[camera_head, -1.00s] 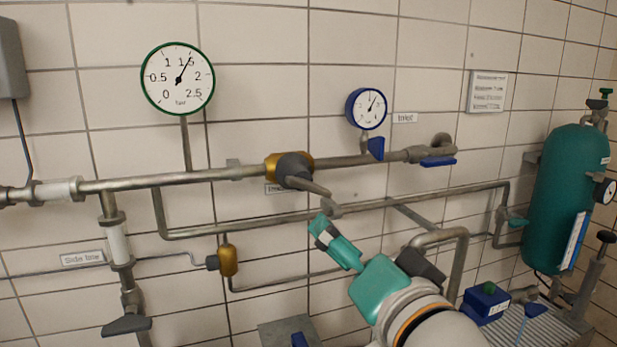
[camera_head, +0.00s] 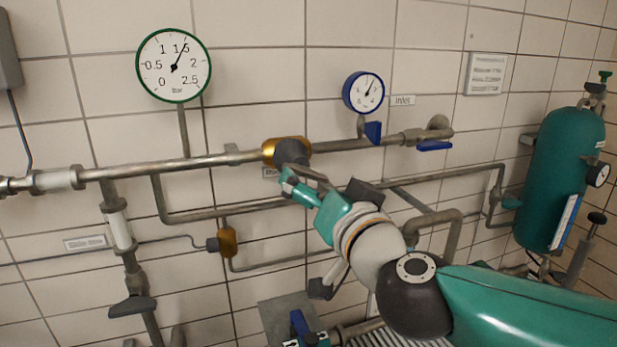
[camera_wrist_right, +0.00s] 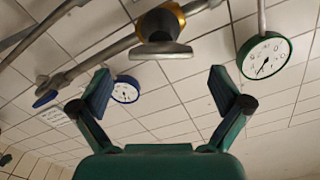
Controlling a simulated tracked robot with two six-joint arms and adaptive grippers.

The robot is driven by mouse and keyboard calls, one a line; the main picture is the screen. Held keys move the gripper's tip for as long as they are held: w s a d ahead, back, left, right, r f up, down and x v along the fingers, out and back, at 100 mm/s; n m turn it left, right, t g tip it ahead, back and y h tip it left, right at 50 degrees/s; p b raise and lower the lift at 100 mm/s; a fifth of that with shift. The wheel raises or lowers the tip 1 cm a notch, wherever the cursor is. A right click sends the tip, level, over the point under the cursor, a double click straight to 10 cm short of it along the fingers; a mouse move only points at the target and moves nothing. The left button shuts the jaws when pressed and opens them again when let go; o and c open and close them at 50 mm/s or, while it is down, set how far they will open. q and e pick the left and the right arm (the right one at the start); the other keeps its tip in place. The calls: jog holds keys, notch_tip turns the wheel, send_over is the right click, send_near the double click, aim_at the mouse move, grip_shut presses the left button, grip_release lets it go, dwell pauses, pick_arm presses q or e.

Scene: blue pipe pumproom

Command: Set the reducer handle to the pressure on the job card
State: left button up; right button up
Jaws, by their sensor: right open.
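The reducer has a brass body (camera_head: 287,151) on the main pipe, with a dark grey handle (camera_head: 293,154) on its front. In the right wrist view the grey handle bar (camera_wrist_right: 160,50) lies crosswise ahead of my fingers. My right gripper (camera_head: 291,188) is open, just below and in front of the handle; its two fingers stand wide apart (camera_wrist_right: 160,82) with nothing between them. The green-rimmed gauge (camera_head: 174,65) has its needle near 1.5 bar. A white wall card (camera_head: 486,74) at the upper right bears text too blurred to read. My left gripper is out of view.
A blue-rimmed gauge (camera_head: 364,92) and blue valve handles (camera_head: 434,145) sit right of the reducer. A lower pipe (camera_head: 240,211) runs behind my right gripper. A green cylinder (camera_head: 560,180) stands at the right. A side-line valve (camera_head: 132,307) hangs lower left.

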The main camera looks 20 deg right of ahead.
aim_at(309, 175)
jog(key=shift+w+a, duration=0.1)
jog(key=shift+w, duration=2.65)
jog(key=c, duration=1)
jog(key=shift+m, duration=1.7)
jog(key=o, duration=1)
jog(key=shift+s, duration=0.15)
